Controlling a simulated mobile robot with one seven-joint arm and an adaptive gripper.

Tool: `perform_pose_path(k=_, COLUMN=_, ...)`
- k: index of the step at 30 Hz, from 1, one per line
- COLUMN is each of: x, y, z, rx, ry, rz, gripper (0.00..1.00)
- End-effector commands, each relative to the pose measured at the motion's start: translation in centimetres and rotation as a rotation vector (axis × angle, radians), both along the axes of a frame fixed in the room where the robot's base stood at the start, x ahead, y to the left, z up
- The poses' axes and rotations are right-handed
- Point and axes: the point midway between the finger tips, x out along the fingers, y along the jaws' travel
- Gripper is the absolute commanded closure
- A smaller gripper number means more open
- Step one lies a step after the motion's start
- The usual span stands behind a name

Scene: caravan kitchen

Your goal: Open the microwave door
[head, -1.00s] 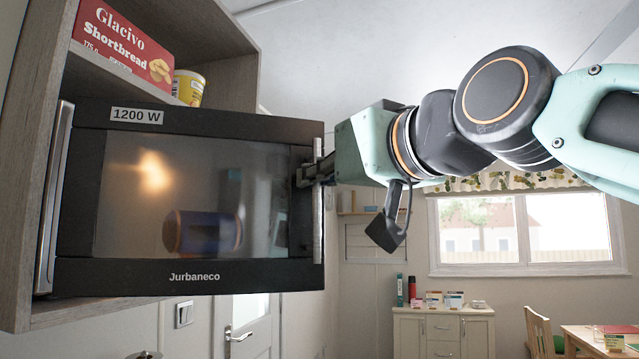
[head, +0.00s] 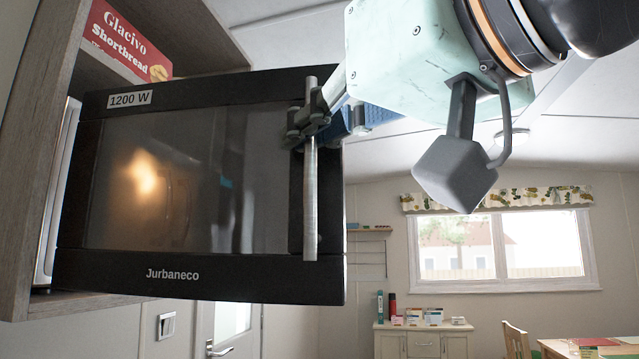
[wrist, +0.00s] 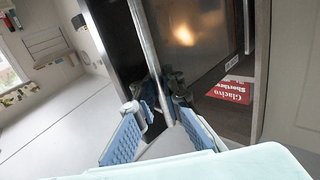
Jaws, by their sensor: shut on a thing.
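The black microwave (head: 195,180) has a dark glass door with a vertical silver bar handle (head: 310,205) on its right. The door stands swung out from the wooden cabinet, hinged at the left, its right edge toward me. My gripper (head: 309,118) is shut on the upper part of the handle. In the wrist view, the handle (wrist: 144,40) runs down between the dark fingertips (wrist: 168,98), with the door glass (wrist: 195,35) to its right. The microwave's inside is hidden behind the door.
The wooden cabinet (head: 28,150) holds the microwave, with a red shortbread box (head: 125,42) on the shelf above. A white door (head: 228,325) is below. A window (head: 500,245), a low cabinet (head: 423,340) and a table are far off at right. The room right of the microwave is free.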

Motion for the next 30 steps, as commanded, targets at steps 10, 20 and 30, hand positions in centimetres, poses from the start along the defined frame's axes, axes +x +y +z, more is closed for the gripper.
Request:
perform_pose_path(k=10, x=-4.5, y=1.3, z=-0.1, rx=-0.004, ry=0.001, rz=-0.006, gripper=1.00)
perform_pose_path(k=20, x=-5.3, y=1.7, z=-0.1, rx=-0.005, ry=0.002, rz=-0.006, gripper=1.00)
perform_pose_path(k=30, x=-5.3, y=1.7, z=-0.1, rx=-0.004, ry=0.002, rz=-0.006, gripper=0.83)
